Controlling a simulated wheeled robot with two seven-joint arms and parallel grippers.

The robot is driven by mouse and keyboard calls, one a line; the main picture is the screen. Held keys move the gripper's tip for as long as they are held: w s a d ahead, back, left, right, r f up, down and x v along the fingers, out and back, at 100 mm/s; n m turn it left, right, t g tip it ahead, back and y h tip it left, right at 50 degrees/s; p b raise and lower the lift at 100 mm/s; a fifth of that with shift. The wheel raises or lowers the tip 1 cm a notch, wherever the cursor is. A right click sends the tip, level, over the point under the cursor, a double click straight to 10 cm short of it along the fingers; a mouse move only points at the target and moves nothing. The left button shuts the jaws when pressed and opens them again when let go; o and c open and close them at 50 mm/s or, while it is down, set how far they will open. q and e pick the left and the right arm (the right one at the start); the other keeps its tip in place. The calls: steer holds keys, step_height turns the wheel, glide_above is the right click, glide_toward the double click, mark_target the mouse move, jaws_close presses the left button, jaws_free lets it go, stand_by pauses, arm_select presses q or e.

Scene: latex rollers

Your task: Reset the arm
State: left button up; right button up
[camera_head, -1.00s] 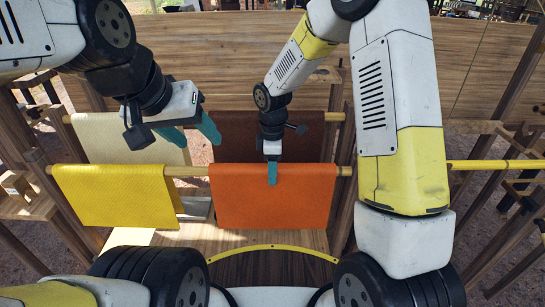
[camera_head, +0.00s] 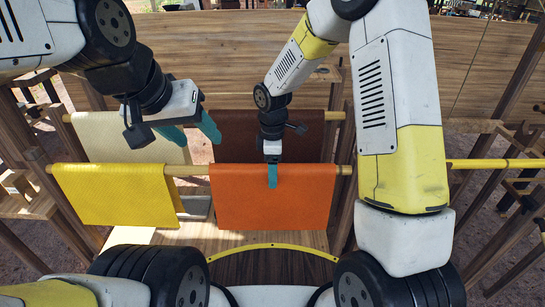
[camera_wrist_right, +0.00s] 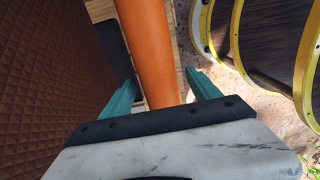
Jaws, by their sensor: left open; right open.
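My left gripper (camera_head: 192,132) is open and empty in the head view, with its teal fingers apart above the yellow sheet and in front of the cream sheet. My right gripper (camera_head: 272,177) is seen edge-on at the top of the orange sheet (camera_head: 275,200). In the right wrist view the right gripper (camera_wrist_right: 163,88) is open, its teal fingers on either side of the orange sheet (camera_wrist_right: 154,50), with gaps showing. I cannot tell whether a finger touches the sheet.
A yellow sheet (camera_head: 115,198) hangs on the front pole left of the orange one. A cream sheet (camera_head: 110,140) and a dark brown sheet (camera_head: 310,140) hang behind. Wooden posts and rails frame the rack. A yellow bar (camera_head: 495,164) extends at the right.

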steer(key=r, duration=0.8)
steer(key=shift+d+r, duration=0.15)
steer(key=shift+d, duration=0.05)
steer(key=s+d+r+m+t, duration=0.2)
steer(key=s+d+r+m, duration=0.35)
steer(key=r, duration=0.45)
steer(key=s+d+r+m+t+y, duration=0.1)
steer(key=s+d+r+m+t, duration=0.1)
steer(key=s+m, duration=0.4)
steer(key=s+d+r+m+t+y, duration=0.1)
steer(key=s+d+r+m+t, duration=0.1)
steer(key=s+d+r+m, duration=0.2)
steer(key=shift+s+d+r+m, duration=0.4)
steer(key=shift+s+d+m, duration=0.65)
steer(key=shift+s, duration=1)
